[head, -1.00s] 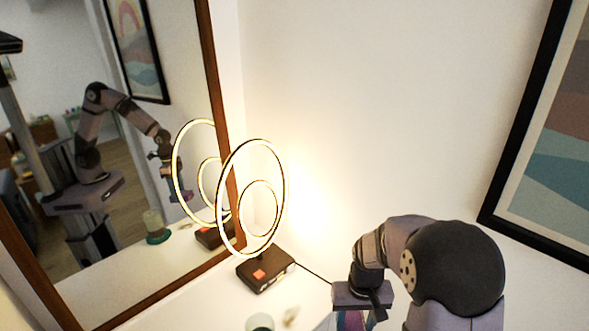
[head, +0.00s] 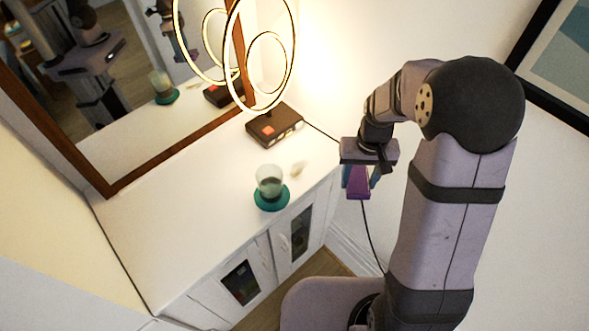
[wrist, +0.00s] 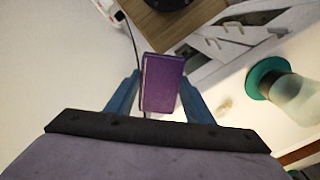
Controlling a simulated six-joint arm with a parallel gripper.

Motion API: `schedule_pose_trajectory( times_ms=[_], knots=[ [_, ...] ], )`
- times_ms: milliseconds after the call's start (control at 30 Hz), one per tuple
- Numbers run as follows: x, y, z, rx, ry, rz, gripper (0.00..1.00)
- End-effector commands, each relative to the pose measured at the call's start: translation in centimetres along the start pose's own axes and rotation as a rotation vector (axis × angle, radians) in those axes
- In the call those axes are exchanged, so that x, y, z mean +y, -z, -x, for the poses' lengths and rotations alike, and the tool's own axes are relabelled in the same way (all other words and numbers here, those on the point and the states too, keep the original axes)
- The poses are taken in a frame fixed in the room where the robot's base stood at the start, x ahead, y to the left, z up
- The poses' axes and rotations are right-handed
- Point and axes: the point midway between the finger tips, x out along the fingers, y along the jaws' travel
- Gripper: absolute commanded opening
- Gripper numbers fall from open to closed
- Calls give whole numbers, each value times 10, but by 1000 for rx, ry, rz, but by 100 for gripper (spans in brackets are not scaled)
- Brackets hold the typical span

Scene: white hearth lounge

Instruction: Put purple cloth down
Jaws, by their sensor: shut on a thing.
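The white cabinet (head: 190,215) has a mostly clear top. A glass (head: 270,180) stands on a teal coaster (head: 272,200), with a small pale blurred thing (head: 298,169) beside it. A ring lamp (head: 275,125) stands behind, by the framed mirror (head: 150,168). A cable (head: 366,228) hangs at the right.

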Motion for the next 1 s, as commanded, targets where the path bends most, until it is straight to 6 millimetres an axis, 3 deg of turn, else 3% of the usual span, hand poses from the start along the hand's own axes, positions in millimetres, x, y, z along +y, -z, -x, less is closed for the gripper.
schedule_pose_trajectory(
  times_ms=[267, 467, 700, 1000],
  knots=[
    [-12, 17, 3, 2, 0, 41, 22],
    [-45, 52, 11, 3, 0, 137, 22],
    [-110, 97, 24, 3, 0, 300, 22],
    [-204, 125, 41, 1, 0, 508, 22]
  ],
)
